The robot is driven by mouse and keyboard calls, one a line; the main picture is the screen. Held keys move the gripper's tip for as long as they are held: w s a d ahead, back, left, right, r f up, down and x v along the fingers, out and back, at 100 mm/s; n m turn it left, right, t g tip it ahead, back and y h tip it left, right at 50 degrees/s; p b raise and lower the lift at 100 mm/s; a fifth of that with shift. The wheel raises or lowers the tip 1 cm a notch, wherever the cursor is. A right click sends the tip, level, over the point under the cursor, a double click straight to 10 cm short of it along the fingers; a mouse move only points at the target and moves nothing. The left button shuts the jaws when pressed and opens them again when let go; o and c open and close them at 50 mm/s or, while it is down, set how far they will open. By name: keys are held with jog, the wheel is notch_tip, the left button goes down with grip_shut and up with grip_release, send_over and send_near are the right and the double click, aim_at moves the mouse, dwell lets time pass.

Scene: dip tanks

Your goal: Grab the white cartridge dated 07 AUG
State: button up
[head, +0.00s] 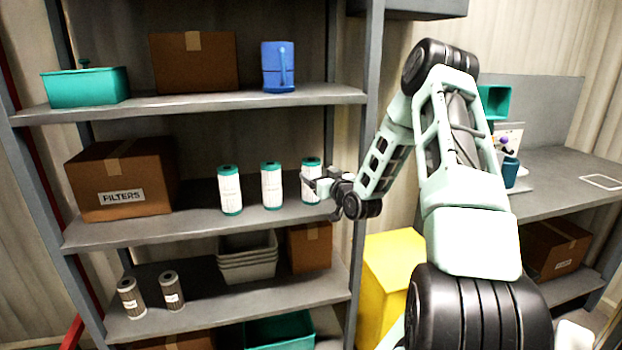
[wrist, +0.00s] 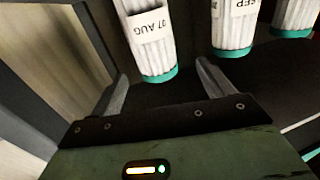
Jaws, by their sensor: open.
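The white cartridge dated 07 AUG (wrist: 149,38) has a pleated body, a teal end cap and a white label. In the wrist view it lies beyond and between the spread fingers of my gripper (wrist: 160,80), with clear space at its sides. In the head view it appears to be the rightmost cartridge (head: 311,168) on the middle shelf, upright, partly hidden by my gripper (head: 318,184). My gripper is open and empty in front of it. Another cartridge, with a label reading SEP (wrist: 234,22), stands beside it.
Two similar cartridges (head: 230,190) (head: 272,186) stand on the middle shelf (head: 190,231), left of the target. A FILTERS box (head: 122,185) is further left. The grey shelf post (head: 362,120) is close to my gripper's right. Dark used filters (head: 131,298) stand below.

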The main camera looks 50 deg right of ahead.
aim_at(316, 170)
jog(key=shift+d+p+x, duration=0.15)
jog(key=shift+p+x, duration=0.45)
jog(key=shift+x, duration=1.1)
jog(key=shift+d+p+x, duration=0.1)
jog(key=shift+p+x, duration=0.5)
jog(key=shift+x, duration=1.05)
jog(key=c, duration=1.5)
jog(key=shift+r, duration=0.1)
